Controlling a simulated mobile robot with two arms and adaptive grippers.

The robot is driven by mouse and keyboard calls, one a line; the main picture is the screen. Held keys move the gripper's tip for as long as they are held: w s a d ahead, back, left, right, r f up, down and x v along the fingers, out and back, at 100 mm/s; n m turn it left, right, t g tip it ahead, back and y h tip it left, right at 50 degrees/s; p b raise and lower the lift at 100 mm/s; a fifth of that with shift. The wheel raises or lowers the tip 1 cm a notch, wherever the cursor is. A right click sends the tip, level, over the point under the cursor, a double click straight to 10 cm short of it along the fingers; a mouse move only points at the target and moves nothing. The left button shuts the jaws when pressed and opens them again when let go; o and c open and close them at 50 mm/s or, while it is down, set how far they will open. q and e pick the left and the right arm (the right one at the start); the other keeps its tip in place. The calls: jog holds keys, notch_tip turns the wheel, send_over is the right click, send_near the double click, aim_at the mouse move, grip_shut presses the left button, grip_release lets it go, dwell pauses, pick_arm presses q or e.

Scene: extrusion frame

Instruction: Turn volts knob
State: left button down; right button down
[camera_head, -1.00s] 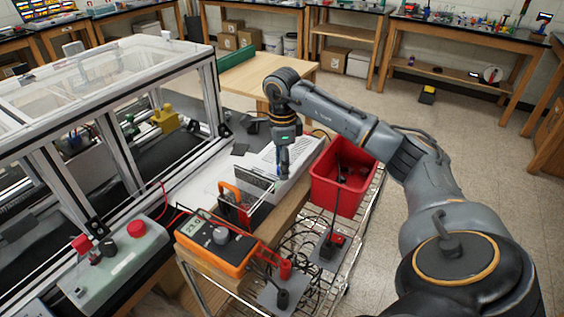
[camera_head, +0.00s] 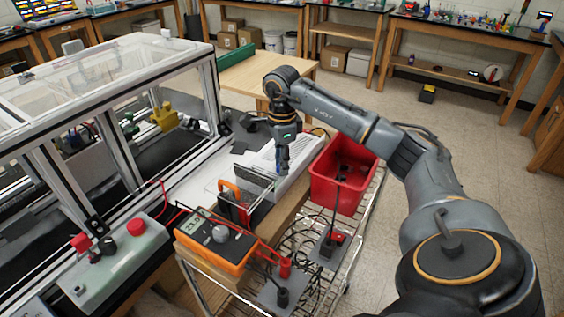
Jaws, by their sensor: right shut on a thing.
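My right gripper (camera_head: 282,161) reaches down from above at the near front of the pale grey box-shaped unit (camera_head: 297,178) on the bench. Its fingers are shut at the front edge of this unit. The volts knob is too small and too covered by the fingers to make out. A grey upright panel (camera_head: 254,181) with thin pale edges stands just left of the fingers. An orange multimeter (camera_head: 233,254) with a lit display and a grey round dial (camera_head: 221,233) lies nearer, apart from the gripper. My left gripper is out of view.
A red bin (camera_head: 343,200) stands right of the unit on a wire cart. An orange-handled tool (camera_head: 229,189) stands behind the multimeter. Cables and black stands crowd the front. The extrusion frame (camera_head: 127,150) and a grey control box with a red button (camera_head: 136,227) fill the left.

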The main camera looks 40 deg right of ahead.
jog(key=n+b, duration=0.1)
jog(key=n, duration=0.9)
jog(key=shift+n, duration=0.3)
jog(key=shift+n+b, duration=0.3)
jog(key=shift+n, duration=1.6)
jog(key=c, duration=1.1)
grip_release()
